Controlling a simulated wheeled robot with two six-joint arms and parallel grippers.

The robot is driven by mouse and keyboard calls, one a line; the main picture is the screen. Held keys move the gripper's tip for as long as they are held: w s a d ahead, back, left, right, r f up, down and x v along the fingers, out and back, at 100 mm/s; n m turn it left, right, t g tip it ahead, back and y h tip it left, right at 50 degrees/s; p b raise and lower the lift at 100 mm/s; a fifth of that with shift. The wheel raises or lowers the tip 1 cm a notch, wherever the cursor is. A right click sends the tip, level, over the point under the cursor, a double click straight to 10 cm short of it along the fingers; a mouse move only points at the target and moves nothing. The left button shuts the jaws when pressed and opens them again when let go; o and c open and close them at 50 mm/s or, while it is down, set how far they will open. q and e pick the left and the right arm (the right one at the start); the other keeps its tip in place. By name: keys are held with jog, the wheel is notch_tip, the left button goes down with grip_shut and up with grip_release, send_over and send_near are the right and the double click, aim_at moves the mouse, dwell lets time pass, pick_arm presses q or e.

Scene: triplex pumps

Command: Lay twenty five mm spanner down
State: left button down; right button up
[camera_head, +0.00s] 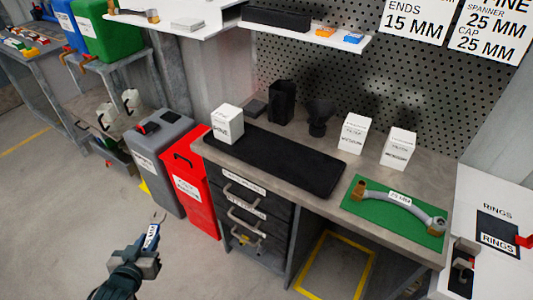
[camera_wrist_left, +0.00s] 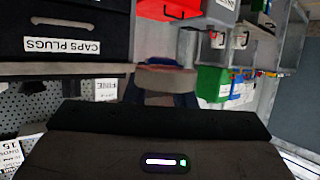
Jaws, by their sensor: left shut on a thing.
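The spanner (camera_head: 152,236) has a blue handle with a white label and a grey open-jaw end that points up and away in the head view. My left gripper (camera_head: 147,258) is shut on its lower part and holds it in the air over the floor, in front of the red bin and apart from the workbench. In the left wrist view a blurred grey-brown piece (camera_wrist_left: 165,78) shows beyond the dark gripper body; I cannot tell which part of the spanner it is. The size marking is too small to read. My right gripper is not in view.
The workbench carries a black mat (camera_head: 275,160) with a white box (camera_head: 227,124) at its left end. A green mat (camera_head: 408,230) at the right holds a labelled hose (camera_head: 400,198). Red (camera_head: 190,185) and grey (camera_head: 163,150) bins stand left of the drawers. Most of the black mat is clear.

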pick_arm(q)
jog(key=w+d+r, duration=1)
jog(key=w+r, duration=0.1)
jog(key=r, duration=0.3)
jog(key=shift+d+r, duration=0.15)
jog(key=shift+r, duration=0.05)
